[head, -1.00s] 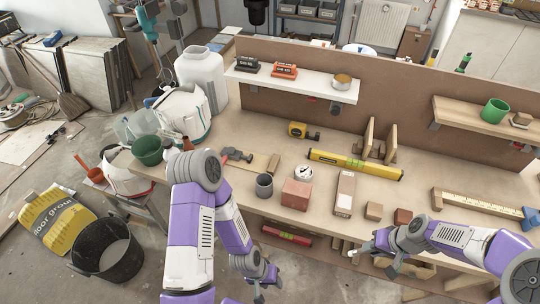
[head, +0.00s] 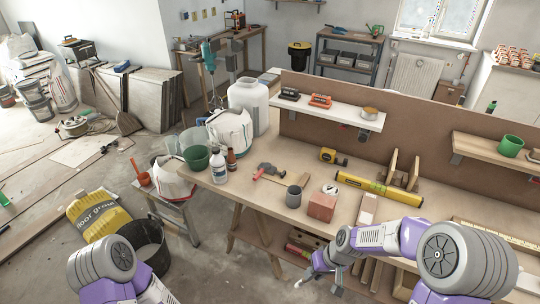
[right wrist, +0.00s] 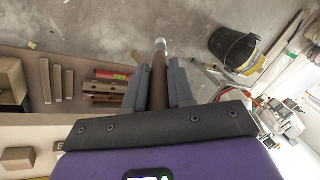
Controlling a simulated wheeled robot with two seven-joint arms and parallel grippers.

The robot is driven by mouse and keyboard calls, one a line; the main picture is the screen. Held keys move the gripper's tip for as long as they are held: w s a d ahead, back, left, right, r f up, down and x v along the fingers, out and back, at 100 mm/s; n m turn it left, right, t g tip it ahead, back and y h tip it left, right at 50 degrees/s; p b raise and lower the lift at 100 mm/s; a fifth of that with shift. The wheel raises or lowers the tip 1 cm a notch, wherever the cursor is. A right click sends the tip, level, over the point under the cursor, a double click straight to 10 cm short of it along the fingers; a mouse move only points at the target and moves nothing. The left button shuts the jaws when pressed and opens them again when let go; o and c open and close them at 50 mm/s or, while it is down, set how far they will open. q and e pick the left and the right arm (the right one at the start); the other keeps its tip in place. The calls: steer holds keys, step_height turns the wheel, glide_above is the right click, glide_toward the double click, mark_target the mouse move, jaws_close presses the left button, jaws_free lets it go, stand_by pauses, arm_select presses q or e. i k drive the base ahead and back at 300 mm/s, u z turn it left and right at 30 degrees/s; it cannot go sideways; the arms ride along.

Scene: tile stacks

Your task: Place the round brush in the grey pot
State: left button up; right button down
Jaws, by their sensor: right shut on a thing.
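The grey pot (head: 293,196) stands upright on the workbench, left of a reddish block, in the head view. My right gripper (head: 318,267) is low in front of the bench's front edge, below and in front of the pot. In the right wrist view my right gripper (right wrist: 160,82) is shut on the round brush (right wrist: 158,72), a brown stick-like shape with a pale tip pointing away from the jaws. The brush is small and hard to make out in the head view. Only part of my left arm shows at lower left; its gripper is out of view.
A hammer (head: 268,172) lies just left of the pot, and the reddish block (head: 321,207) stands close on its right. Bottles and a green container (head: 196,157) stand at the bench's left end. A black bucket (head: 143,243) is on the floor. A yellow level (head: 378,188) lies behind.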

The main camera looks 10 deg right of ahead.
mark_target(294, 202)
steer(key=u, duration=0.4)
steer(key=i, duration=0.95)
steer(key=z, duration=0.45)
